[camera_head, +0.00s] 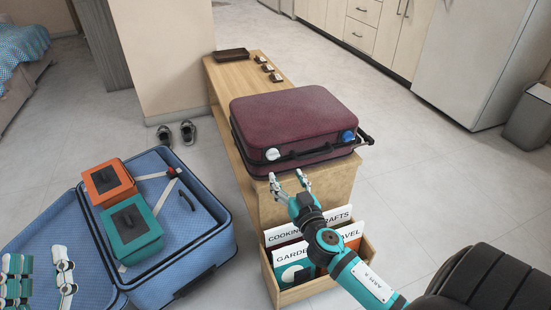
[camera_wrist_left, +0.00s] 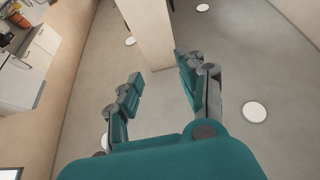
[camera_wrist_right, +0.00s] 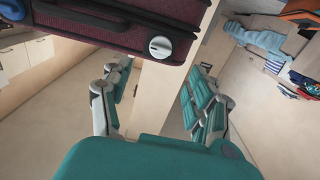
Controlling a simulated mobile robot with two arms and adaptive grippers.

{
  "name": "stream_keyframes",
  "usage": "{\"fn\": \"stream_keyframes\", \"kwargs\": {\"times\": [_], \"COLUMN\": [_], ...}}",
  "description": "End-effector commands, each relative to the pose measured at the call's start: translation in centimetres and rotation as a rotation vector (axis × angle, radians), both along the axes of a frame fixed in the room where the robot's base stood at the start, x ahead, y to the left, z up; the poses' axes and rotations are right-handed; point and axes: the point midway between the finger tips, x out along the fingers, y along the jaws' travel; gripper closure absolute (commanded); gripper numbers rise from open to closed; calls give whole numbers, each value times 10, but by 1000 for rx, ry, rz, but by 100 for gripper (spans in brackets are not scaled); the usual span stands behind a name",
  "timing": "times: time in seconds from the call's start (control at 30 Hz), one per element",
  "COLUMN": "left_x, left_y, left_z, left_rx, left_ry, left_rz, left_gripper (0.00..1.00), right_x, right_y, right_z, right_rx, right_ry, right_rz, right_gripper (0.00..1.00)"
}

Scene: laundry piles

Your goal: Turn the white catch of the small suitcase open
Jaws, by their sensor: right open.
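The small maroon suitcase (camera_head: 295,112) lies flat on the end of a wooden bench. Its white catch (camera_head: 272,154) is a round knob near the left end of the front side; a blue catch (camera_head: 347,136) is near the right end. My right gripper (camera_head: 287,177) is open and empty, just below and in front of the white catch, apart from it. In the right wrist view the white catch (camera_wrist_right: 160,47) shows a slot and lies beyond the fingertips. My left gripper (camera_head: 39,268) is open and empty at the lower left, far from the suitcase.
A wooden box of labelled cards (camera_head: 322,290) stands below the bench (camera_head: 229,92) end. An open blue suitcase (camera_head: 208,225) with an orange box (camera_head: 108,183) and a teal box (camera_head: 131,229) lies left. A brown tray (camera_head: 232,55) sits at the bench's far end.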

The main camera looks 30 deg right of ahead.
Motion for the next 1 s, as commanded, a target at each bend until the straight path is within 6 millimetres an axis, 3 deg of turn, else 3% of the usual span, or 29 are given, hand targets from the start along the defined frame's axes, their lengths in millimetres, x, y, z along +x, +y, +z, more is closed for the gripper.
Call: {"fn": "stream_keyframes", "kwargs": {"times": [0.2,0.4,0.6,0.87,1.0], "left_x": [-1,-5,-8,-9,-9], "left_y": [0,0,1,0,0], "left_z": [0,8,12,13,13], "left_rx": [-3,-16,-24,-25,-26], "left_ry": [-10,-58,-88,-91,-91], "left_rz": [0,-3,-5,-5,-5], "left_gripper": [60,60,60,60,60], "right_x": [47,78,91,92,92], "right_y": [-12,-19,-22,-22,-22], "right_z": [0,0,-1,-1,-1], "right_rx": [-2,-1,-1,0,0], "right_ry": [-1,-1,1,1,1], "right_rz": [-1,-1,-1,-1,-1], "right_gripper": [40,40,40,40,56]}}
